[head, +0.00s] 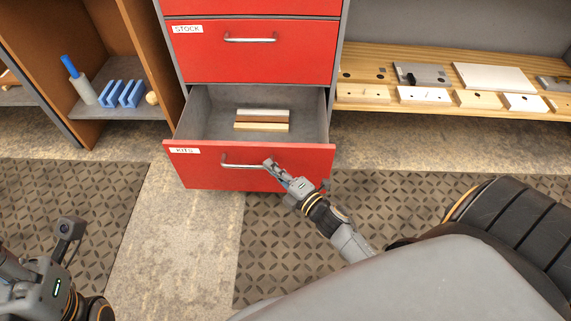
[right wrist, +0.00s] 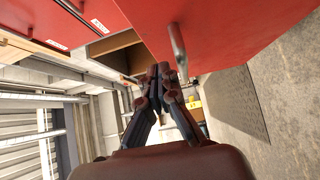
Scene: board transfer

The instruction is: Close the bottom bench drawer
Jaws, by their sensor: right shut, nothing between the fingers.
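The bottom drawer (head: 215,176), red-fronted and labelled KITS, is pulled out from the cabinet. Its bar handle (head: 240,164) runs across the front. My right gripper (head: 268,163) is shut and empty, with its fingertips at the right end of the handle. In the right wrist view the shut fingers (right wrist: 159,72) are beside the handle (right wrist: 178,50), not around it; I cannot tell whether they touch. The red drawer front (right wrist: 225,30) is there too. My left gripper (head: 50,285) is partly seen at the lower left, apart from the drawer; its fingers are not clear.
Several wood and grey bars (head: 262,121) lie in the drawer. The STOCK drawer (head: 250,55) above is shut. A shelf unit (head: 100,105) with blue parts stands at left, and a bench (head: 365,100) with boards at right. The floor mat (head: 60,205) at left is clear.

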